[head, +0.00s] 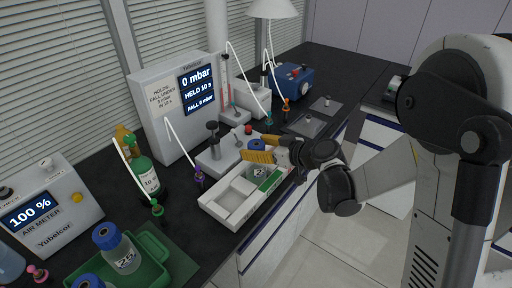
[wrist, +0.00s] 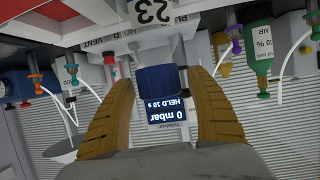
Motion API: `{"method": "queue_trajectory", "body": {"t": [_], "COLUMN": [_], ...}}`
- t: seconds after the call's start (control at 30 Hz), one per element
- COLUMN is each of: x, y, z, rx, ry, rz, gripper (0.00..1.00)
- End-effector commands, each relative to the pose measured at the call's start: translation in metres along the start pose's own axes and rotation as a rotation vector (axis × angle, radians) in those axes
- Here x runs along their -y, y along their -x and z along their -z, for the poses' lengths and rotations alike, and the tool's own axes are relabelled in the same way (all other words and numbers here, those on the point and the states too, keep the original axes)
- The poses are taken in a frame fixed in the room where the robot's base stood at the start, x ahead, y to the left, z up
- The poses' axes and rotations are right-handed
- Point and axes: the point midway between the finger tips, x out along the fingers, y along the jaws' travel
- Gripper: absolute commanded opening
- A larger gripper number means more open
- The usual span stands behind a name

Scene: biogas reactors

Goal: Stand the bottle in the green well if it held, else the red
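The bottle (head: 259,171) is clear with a blue cap and stands upright at the green well (head: 270,183) of the white tray (head: 235,217). Whether it rests on the well's floor is hidden. In the wrist view, which is upside down, its cap (wrist: 160,80) and its "23" label (wrist: 151,11) show. My gripper (head: 262,149) has its yellow fingers on either side of the cap; I cannot tell whether they press on it. The pressure tester's display (head: 196,89) reads 0 mbar, HELD 10 s, FALL 0 mbar. A red panel (wrist: 40,9) shows at the wrist view's upper left.
A sign (head: 164,97) on the tester says it holds if the fall is under 3 mbar in 10 s. A green tray with blue-capped bottles (head: 122,255), a green gas cylinder (head: 146,176) and an air meter (head: 45,210) stand left. A blue device (head: 292,82) stands behind.

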Motion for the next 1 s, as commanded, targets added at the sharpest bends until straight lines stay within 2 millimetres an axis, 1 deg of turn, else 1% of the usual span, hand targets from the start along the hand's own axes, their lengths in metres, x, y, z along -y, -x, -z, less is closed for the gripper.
{"method": "queue_trajectory", "body": {"t": [0.27,0.37,0.47,0.7,0.8,0.9,1.0], "x": [0.000,0.000,-0.001,-0.001,-0.001,-0.001,-0.001], "y": [0.000,0.002,0.017,0.073,0.093,0.108,0.117], "z": [0.001,0.005,0.005,0.006,0.005,0.005,0.004], "rx": [0.000,0.000,0.001,0.000,0.000,0.000,0.000], "ry": [0.000,0.000,0.000,-0.002,-0.001,-0.002,0.000], "rz": [0.000,0.000,-0.002,-0.004,-0.003,-0.003,-0.001], "gripper": [0.67,0.67,0.67,0.67,0.67,0.67,0.67]}}
